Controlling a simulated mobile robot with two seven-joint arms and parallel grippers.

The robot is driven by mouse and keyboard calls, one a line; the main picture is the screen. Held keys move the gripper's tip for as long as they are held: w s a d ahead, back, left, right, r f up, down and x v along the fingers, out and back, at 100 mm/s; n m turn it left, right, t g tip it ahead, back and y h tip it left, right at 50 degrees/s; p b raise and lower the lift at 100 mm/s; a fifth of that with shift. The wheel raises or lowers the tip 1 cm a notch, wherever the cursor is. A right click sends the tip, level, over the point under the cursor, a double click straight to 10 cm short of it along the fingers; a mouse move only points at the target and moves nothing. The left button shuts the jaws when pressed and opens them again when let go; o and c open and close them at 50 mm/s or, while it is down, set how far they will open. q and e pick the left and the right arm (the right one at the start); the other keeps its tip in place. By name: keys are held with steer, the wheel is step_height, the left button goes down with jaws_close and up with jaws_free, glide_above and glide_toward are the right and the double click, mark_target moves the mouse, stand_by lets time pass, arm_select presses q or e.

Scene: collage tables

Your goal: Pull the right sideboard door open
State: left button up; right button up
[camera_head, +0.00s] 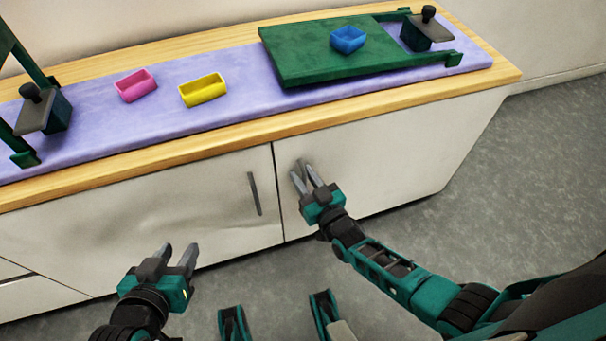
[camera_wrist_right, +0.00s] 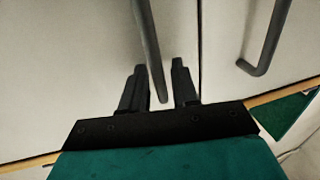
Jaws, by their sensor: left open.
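The right sideboard door (camera_head: 400,150) is a pale panel, flush with the front and closed. Its dark bar handle shows in the right wrist view (camera_wrist_right: 150,45), running between my right gripper's fingers (camera_wrist_right: 158,85); small gaps show on both sides. In the head view my right gripper (camera_head: 304,177) is at the door's left edge, fingers apart, mostly covering the handle. The left door (camera_head: 150,215) is closed, and its handle (camera_head: 254,193) is also in the right wrist view (camera_wrist_right: 265,45). My left gripper (camera_head: 178,256) is open and empty, in front of the left door.
The grey floor (camera_head: 530,170) at the right is clear.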

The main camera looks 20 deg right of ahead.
jaws_close()
stand_by(0.3)
steer(key=shift+s, duration=0.15)
